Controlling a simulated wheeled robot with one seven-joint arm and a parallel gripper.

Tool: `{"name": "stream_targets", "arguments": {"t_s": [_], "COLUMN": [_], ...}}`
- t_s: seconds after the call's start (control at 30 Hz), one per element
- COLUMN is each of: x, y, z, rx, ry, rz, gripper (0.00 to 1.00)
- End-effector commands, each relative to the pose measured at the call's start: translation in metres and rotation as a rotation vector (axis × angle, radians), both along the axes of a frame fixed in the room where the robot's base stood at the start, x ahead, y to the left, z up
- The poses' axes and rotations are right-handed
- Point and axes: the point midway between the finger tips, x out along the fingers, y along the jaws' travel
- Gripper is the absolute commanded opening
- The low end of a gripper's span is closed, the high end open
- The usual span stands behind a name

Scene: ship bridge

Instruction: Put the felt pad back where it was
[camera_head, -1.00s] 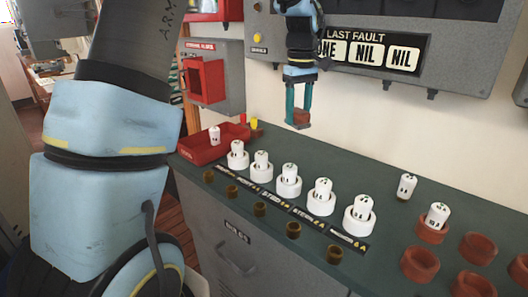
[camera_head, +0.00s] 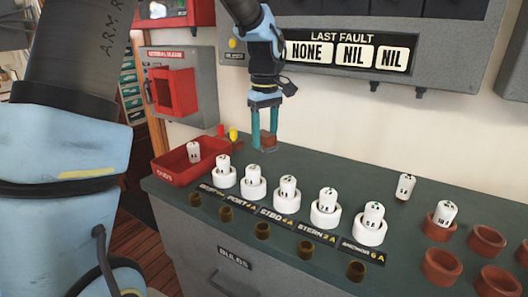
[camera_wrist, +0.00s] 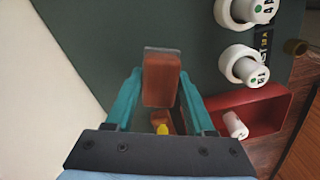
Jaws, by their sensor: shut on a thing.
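My gripper (camera_head: 264,122) is shut on a reddish-brown block, which I take to be the felt pad (camera_head: 269,140). In the wrist view the felt pad (camera_wrist: 161,80) is between the teal fingers, with a thin grey edge at its far end. My gripper is over the back of the green counter (camera_head: 330,166), behind the row of white holders (camera_head: 253,188) and right of the red tray (camera_head: 178,170). I cannot tell whether the pad touches the counter. No marked spot for it is clear.
White labelled cylinders stand in the white holders. One cylinder (camera_head: 194,152) is in the red tray. A yellow piece (camera_head: 233,134) and a red piece stand behind the tray. Another cylinder (camera_head: 404,187) and several terracotta rings (camera_head: 441,267) are at the right. The wall panel (camera_head: 455,70) rises behind.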

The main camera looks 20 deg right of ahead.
Motion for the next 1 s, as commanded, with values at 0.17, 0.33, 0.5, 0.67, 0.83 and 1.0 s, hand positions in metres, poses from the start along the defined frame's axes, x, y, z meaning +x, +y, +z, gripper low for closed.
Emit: {"name": "stream_targets", "arguments": {"t_s": [0.17,0.33,0.5,0.67,0.83,1.0], "x": [0.0,0.0,0.0,0.0,0.0,0.0], "y": [0.0,0.0,0.0,0.0,0.0,0.0], "z": [-0.017,-0.04,-0.047,-0.047,-0.05,-0.05], "rx": [0.002,0.001,-0.001,-0.001,-0.001,-0.001], "ry": [0.003,0.002,-0.001,-0.001,0.0,0.0], "rz": [0.0,0.001,0.0,0.0,0.001,0.0], "gripper": [0.02,0.02,0.02,0.02,0.57,0.77]}}
